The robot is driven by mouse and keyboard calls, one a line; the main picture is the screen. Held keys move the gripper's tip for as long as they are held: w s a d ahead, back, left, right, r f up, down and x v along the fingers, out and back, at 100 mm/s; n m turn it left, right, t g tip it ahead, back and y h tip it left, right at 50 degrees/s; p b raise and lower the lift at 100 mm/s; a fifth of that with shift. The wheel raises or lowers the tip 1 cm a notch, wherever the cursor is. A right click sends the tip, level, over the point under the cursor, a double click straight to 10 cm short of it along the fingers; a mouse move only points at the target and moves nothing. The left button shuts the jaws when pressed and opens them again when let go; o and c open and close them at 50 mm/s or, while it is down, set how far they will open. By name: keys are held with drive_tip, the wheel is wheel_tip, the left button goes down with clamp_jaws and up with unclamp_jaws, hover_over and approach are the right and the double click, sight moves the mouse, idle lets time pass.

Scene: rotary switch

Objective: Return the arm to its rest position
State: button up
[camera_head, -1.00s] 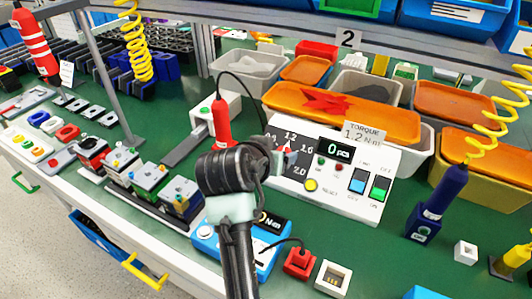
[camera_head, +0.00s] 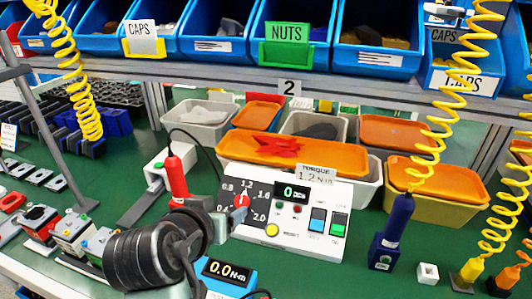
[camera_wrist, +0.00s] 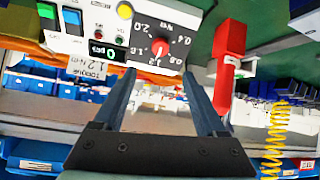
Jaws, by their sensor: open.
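My arm (camera_head: 150,252) reaches in from the lower left in the head view, its dark end just left of the control panel. My gripper (camera_wrist: 159,80) shows in the wrist view with two dark fingers spread apart and nothing between them. The white control panel (camera_head: 287,250) has a red rotary knob (camera_head: 241,201) on a black dial. The knob also shows in the wrist view (camera_wrist: 160,47), upside down, beyond the gap between the fingers and apart from them. The knob's pointer is near the 1.2 mark.
A red screwdriver (camera_head: 177,180) stands left of the panel, close to my arm. A blue meter (camera_head: 226,274) reading 0.0 Nm lies in front. Trays (camera_head: 395,132) and a shelf of blue bins (camera_head: 212,30) are behind.

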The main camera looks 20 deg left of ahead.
drive_tip(key=w+d+r+t+y, duration=0.1)
drive_tip(key=d+r+t, duration=0.2)
drive_tip(key=r, duration=0.6)
drive_tip(key=w+d+r+t+y, duration=0.1)
drive_tip(key=d+r+t, duration=0.3)
drive_tip(key=r, duration=0.6)
drive_tip(key=s+d+r+m+t+h, duration=0.1)
drive_tip(key=s+d+r+t, duration=0.4)
drive_tip(key=r, duration=0.5)
drive_tip(key=s+d+r+m+t+h, duration=0.1)
drive_tip(key=s+d+r+t, duration=0.3)
drive_tip(key=s+d+r, duration=0.45)
wheel_tip(320, 180, up, 20)
drive_tip(key=a+p, duration=0.2)
drive_tip(key=p, duration=1.5)
drive_tip(key=shift+w+a+t+h+p, duration=0.2)
drive_tip(key=shift+w+t+h+p, duration=0.1)
drive_tip(key=shift+w+h+p, duration=0.1)
